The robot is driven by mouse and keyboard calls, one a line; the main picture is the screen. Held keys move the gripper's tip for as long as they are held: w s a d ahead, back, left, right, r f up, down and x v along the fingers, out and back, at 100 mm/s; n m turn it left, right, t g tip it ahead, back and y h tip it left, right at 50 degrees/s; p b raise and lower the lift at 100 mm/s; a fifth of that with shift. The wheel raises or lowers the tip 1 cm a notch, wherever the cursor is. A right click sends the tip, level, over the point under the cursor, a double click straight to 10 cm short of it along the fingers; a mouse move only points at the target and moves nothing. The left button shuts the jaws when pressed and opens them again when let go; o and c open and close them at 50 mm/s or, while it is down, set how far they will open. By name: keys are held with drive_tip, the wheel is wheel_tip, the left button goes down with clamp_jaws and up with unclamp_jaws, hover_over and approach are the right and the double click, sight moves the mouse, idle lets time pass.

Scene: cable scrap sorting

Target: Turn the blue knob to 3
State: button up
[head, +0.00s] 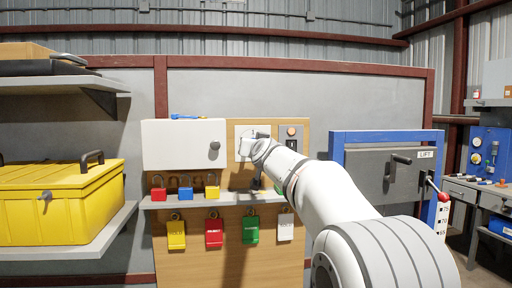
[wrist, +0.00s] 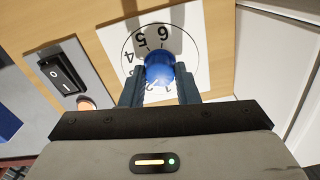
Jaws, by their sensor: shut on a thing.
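The blue knob (wrist: 159,69) sits on a white dial plate (wrist: 196,62) with black numerals around a circle. In the wrist view 6, 5 and 4 show clearly, and lower numerals are partly covered by my fingers. My gripper (wrist: 160,88) is shut on the knob, with one dark finger on each side. I cannot tell which numeral the knob points at. In the head view the dial plate (head: 240,131) shows on the wooden board, with my gripper (head: 251,146) in front of it and the knob hidden.
A black rocker switch (wrist: 62,73) and an orange button (wrist: 86,103) sit beside the dial. A white cabinet (head: 180,143) stands left of it. Below, a shelf (head: 180,201) holds padlocks, with coloured tags hanging under it. A blue-framed lift panel (head: 372,137) stands right.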

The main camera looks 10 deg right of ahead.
drive_tip(key=m, duration=0.4)
drive_tip(key=shift+m, duration=0.3)
drive_tip(key=shift+f, duration=0.1)
idle(0.4)
drive_tip(key=o, duration=1)
drive_tip(key=s+b, duration=0.1)
drive_tip(key=s, duration=0.6)
drive_tip(key=shift+s+b, duration=0.3)
drive_tip(key=shift+s, duration=0.1)
